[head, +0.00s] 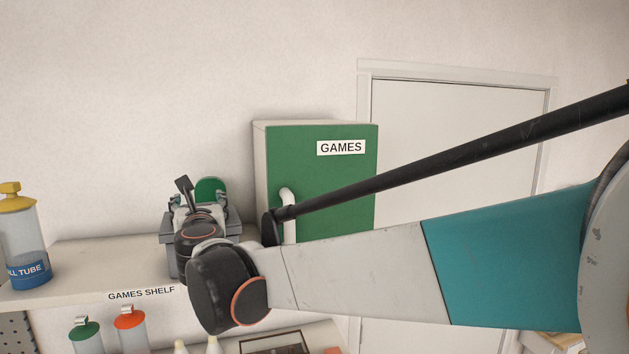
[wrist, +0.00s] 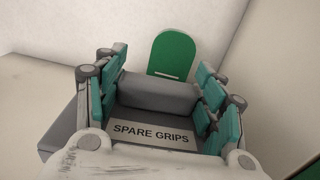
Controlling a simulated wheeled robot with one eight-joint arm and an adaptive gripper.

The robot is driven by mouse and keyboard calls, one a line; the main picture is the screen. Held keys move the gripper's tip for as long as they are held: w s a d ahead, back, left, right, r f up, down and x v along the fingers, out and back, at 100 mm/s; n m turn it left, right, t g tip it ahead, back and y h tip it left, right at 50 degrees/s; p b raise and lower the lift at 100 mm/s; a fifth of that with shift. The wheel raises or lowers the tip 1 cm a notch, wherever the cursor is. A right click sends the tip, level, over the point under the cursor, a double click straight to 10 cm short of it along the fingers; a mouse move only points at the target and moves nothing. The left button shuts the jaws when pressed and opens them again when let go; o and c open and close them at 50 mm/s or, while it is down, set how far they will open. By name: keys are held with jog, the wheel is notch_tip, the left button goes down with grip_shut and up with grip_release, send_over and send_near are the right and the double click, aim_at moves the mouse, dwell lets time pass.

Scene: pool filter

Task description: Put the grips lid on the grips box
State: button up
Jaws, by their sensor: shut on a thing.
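The grips lid (wrist: 158,92) shows in the wrist view as a grey raised block with a white SPARE GRIPS label on its near side. My gripper (wrist: 160,82) is shut on this block, with teal pads on its left and right. In the head view my gripper (head: 196,198) is over the shelf, at the top of the grey grips box (head: 169,262). My arm hides much of the box and lid there. I cannot tell whether the lid is seated on the box or slightly above it.
A green rounded paddle shape (wrist: 173,54) stands just behind the lid. The green GAMES cabinet (head: 320,165) stands close on the right. A ball tube with a yellow cap (head: 22,235) stands on the games shelf (head: 100,262) at the left, with free shelf between.

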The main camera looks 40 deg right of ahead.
jog(key=shift+w+d+f, duration=0.3)
jog(key=shift+d, duration=0.3)
jog(key=o, duration=1.4)
jog(key=shift+c, duration=0.2)
jog(key=shift+s+a, duration=0.15)
jog(key=shift+s, duration=0.05)
jog(key=shift+s+a, duration=0.15)
jog(key=shift+s, duration=0.2)
jog(key=v, duration=1.1)
